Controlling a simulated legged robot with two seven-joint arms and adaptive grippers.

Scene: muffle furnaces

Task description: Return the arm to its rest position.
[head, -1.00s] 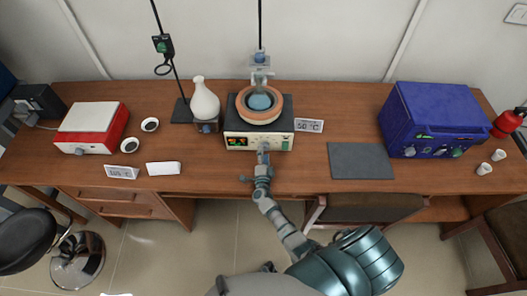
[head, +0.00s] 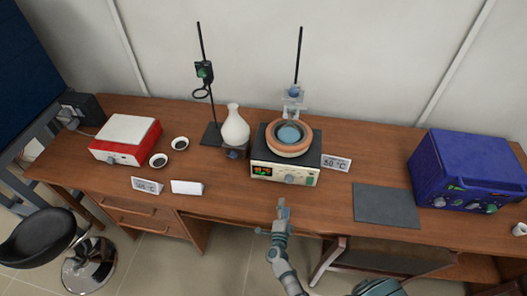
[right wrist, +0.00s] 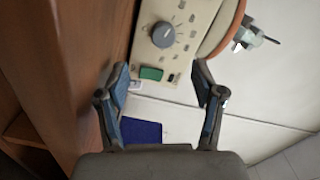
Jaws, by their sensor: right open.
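My right gripper (head: 282,208) is in front of the heating device, near the desk's front edge, apart from the device. In the right wrist view it (right wrist: 160,88) is open, with nothing between its fingers. The cream heating device (head: 285,175) has a lit display and a grey knob, which also shows in the right wrist view (right wrist: 163,35). An orange-brown bowl (head: 289,147) with bluish contents sits on top of the device. My left gripper is not in view.
A blue furnace (head: 465,170) stands at the right, with a dark grey mat (head: 386,205) beside it. A white flask (head: 235,127) and a stand (head: 211,133) are left of the device. A red and white unit (head: 125,138) is at the far left. A chair (head: 385,255) is below the desk edge.

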